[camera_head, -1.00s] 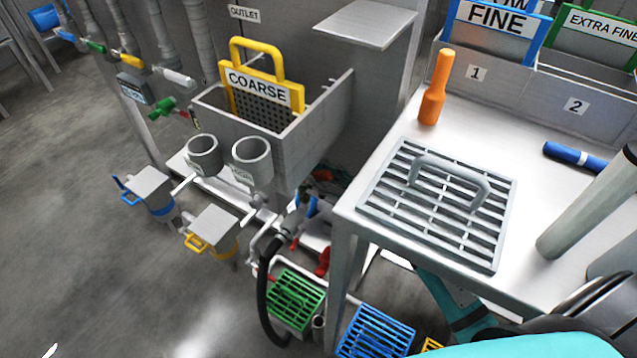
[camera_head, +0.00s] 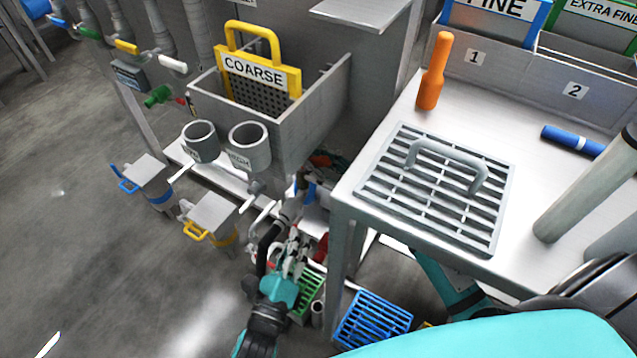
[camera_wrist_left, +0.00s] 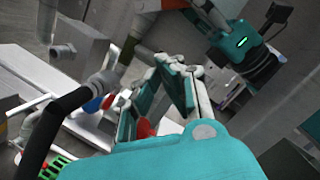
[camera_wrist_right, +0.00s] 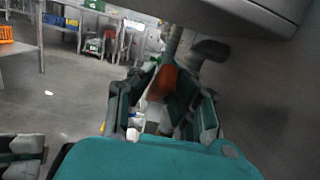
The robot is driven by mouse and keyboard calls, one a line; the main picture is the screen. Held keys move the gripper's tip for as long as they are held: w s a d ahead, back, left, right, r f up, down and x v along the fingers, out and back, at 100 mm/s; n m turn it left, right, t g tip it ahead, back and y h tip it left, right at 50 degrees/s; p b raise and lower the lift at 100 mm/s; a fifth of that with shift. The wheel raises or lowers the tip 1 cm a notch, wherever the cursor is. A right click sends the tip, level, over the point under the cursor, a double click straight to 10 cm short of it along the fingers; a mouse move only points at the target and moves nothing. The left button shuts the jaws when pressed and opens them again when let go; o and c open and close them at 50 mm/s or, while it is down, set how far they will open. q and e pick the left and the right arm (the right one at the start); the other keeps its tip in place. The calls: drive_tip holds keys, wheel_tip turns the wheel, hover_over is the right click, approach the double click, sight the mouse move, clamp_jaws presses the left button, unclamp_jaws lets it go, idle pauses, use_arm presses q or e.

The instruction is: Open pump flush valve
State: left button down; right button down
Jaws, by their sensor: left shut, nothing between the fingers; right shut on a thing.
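My left gripper (camera_head: 292,250) is down among the pipes beside the table leg, in front of the sink stand. A red handle (camera_wrist_left: 143,128) shows close beside the fingers there, and a blue part (camera_wrist_left: 92,105) sits further left. In the head view the red handle (camera_head: 321,246) is partly hidden. My right gripper (camera_wrist_right: 165,105) is shut on an orange-brown part (camera_wrist_right: 162,82); its body (camera_wrist_left: 238,42) shows in the left wrist view. I cannot tell which part is the pump flush valve.
A black hose (camera_wrist_left: 75,97) curves beside my left gripper. The table (camera_head: 345,190) with a grey grate (camera_head: 435,195) is to the right. Green (camera_head: 310,290) and blue (camera_head: 372,322) grates are low by the table leg. Open floor lies left.

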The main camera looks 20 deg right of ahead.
use_arm(q)
drive_tip(key=w+d+r+m+h, duration=0.2)
drive_tip(key=w+d+r+m, duration=0.1)
drive_tip(key=w+d+r, duration=0.3)
drive_tip(key=shift+x, duration=1.05)
drive_tip(key=shift+s+d, duration=0.15)
